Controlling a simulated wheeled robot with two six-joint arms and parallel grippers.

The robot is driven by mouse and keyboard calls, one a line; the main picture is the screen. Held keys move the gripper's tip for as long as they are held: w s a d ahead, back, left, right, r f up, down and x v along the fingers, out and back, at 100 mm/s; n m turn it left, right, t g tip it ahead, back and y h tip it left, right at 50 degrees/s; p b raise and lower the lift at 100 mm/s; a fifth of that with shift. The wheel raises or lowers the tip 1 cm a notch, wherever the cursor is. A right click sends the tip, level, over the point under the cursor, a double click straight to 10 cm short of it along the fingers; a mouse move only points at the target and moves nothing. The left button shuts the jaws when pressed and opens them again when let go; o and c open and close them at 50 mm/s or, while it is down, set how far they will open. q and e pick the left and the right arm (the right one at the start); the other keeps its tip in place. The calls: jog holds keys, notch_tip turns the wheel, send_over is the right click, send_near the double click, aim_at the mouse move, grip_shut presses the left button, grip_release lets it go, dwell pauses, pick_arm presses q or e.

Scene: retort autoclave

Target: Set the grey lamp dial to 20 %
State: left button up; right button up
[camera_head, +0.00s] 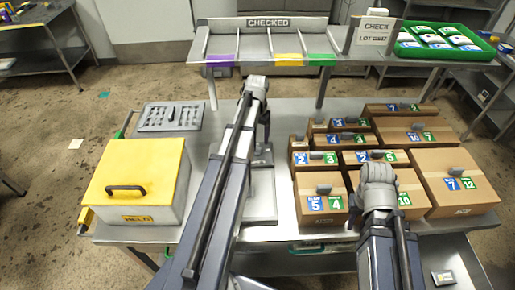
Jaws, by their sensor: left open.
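I cannot make out the grey lamp dial in the head view. My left arm reaches forward over the middle of the table, and my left gripper (265,138) hangs below its wrist, partly hidden by the forearm. It is open, with nothing seen in it. My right arm comes up from the lower right. Its wrist is in front of the cartons and hides the fingers of my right gripper (378,172).
A yellow-lidded box (140,170) stands at left, with a grey perforated plate (170,117) behind it. Several labelled cartons (458,182) fill the right side. A raised shelf marked CHECKED (275,22) and a green tray (405,50) stand behind.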

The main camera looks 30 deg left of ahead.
aim_at(257, 147)
pick_arm(q)
notch_tip(257, 147, down, 6)
jog(key=b, duration=0.4)
jog(key=shift+r+b, duration=0.2)
jog(key=shift+b, duration=0.2)
grip_shut()
